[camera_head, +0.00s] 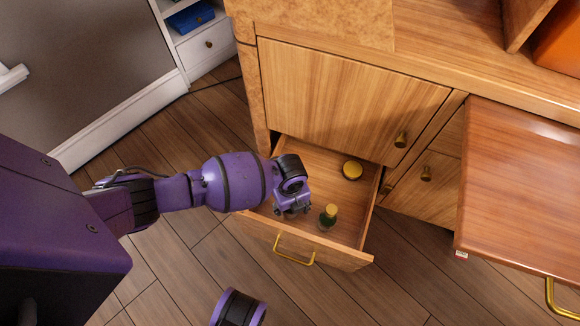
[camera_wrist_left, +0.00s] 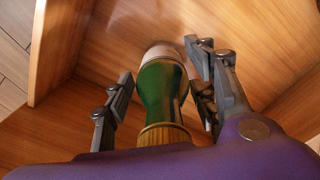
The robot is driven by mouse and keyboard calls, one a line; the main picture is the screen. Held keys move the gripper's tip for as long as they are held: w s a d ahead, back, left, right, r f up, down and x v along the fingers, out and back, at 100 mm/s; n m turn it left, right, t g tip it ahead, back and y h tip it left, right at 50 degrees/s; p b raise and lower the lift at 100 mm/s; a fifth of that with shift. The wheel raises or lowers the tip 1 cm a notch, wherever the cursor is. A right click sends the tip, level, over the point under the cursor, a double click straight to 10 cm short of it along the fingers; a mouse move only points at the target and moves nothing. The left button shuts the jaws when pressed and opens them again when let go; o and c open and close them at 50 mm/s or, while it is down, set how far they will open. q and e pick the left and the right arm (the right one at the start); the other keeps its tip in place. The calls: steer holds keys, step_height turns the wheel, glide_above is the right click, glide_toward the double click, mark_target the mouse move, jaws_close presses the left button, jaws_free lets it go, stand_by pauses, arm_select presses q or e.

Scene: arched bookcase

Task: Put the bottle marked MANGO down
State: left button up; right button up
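My left gripper (camera_head: 293,209) is low over the drawer, just left of the bottle in the head view. In the left wrist view its fingers (camera_wrist_left: 163,85) are spread, one on each side of the bottle. A gap shows on the left side; I cannot tell whether the right finger touches. My right gripper is not in view.
A closed cabinet door (camera_head: 345,95) is behind the drawer. A reddish wooden board (camera_head: 525,185) juts out at the right.

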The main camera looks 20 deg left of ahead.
arm_select(q)
step_height(320, 180, up, 12)
steer(key=p, duration=0.5)
steer(key=shift+r, duration=0.2)
